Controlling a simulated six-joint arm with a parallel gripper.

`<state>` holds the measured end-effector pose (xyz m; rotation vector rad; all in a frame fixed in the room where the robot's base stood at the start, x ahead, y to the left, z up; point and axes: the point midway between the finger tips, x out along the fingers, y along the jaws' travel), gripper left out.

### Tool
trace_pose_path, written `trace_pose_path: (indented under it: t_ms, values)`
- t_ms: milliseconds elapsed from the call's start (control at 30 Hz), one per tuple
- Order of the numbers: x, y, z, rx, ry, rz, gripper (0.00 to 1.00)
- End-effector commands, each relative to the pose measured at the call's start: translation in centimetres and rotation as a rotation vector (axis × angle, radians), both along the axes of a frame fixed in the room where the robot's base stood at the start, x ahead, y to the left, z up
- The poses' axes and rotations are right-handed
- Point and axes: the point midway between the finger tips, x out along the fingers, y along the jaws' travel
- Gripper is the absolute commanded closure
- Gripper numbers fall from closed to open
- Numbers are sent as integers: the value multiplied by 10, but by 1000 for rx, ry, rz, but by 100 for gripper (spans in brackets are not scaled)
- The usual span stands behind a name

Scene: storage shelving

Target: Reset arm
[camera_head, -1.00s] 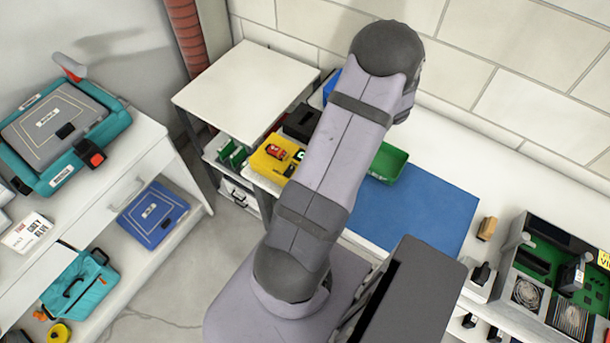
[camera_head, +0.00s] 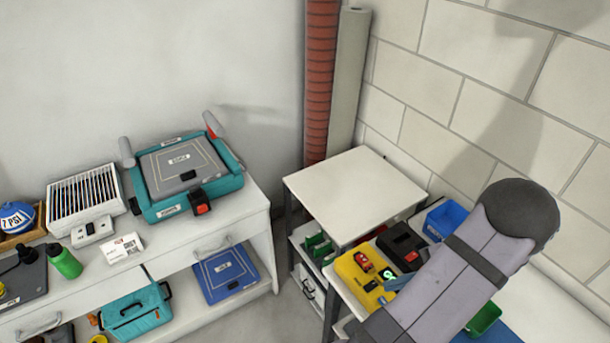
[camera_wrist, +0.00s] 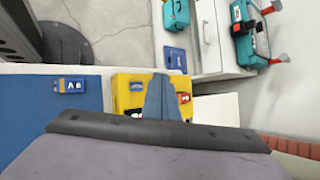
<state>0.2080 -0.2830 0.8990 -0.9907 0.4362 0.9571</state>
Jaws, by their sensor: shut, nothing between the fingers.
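My gripper shows in the wrist view (camera_wrist: 161,98) as a blue-grey wedge with its fingers together and nothing held. It overlaps the yellow tray (camera_wrist: 124,92) in that picture; I cannot tell its height above it. In the head view my grey arm crosses the lower right corner. A small blue-grey tip, which looks like my gripper (camera_head: 398,283), shows at the arm's left edge by the yellow tray (camera_head: 343,268).
The yellow tray holds a small red item (camera_head: 364,261). A black bin (camera_head: 401,241), a blue bin (camera_head: 445,219) and a green bin (camera_head: 484,319) stand near my arm. A bare white tabletop (camera_head: 356,191) lies behind. A teal case (camera_head: 235,180) sits on the left bench.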

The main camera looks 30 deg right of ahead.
Motion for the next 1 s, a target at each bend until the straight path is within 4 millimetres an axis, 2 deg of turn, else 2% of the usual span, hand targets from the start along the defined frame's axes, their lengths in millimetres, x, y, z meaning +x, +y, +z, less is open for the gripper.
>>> trace_pose_path:
  t_ms: [133, 233, 400, 567, 767, 1000]
  values:
    - [-3, -6, -6, 8, 54, -58, 100]
    - [-20, -7, -23, -7, 157, -78, 100]
    - [-55, 29, -51, 18, 312, -48, 100]
    - [-83, 59, -52, -18, 420, 19, 100]
    - [-80, 83, -37, -138, 486, 218, 100]
    - [-56, 110, -14, -311, 490, 516, 100]
